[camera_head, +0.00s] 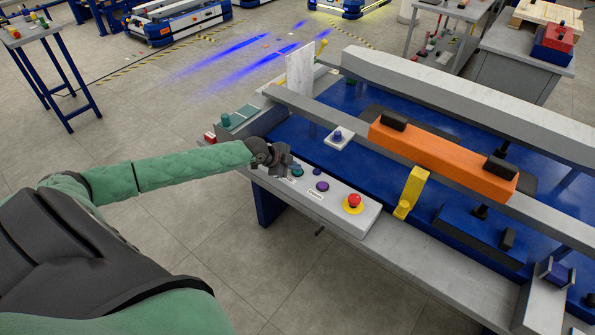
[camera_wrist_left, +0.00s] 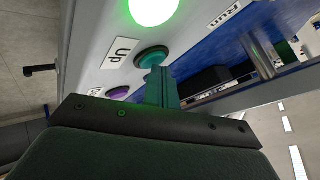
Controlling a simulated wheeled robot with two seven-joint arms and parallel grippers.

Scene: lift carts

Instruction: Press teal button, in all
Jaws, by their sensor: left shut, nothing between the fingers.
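The teal button (camera_head: 298,171) sits on the grey control panel (camera_head: 335,212) of the lift cart, just right of my left gripper in the head view. In the left wrist view the teal button (camera_wrist_left: 151,57) is beside a label "Up". My left gripper (camera_head: 287,168) is shut and empty. In the wrist view its fingertips (camera_wrist_left: 160,72) are close to the teal button's edge; I cannot tell whether they touch it. My right gripper is out of view.
A purple button (camera_head: 322,186) and a red mushroom button (camera_head: 353,203) share the panel. A bright green light (camera_wrist_left: 153,10) glows near the teal button. An orange block (camera_head: 440,158) and yellow bracket (camera_head: 410,192) are farther right on the cart. Open floor lies in front.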

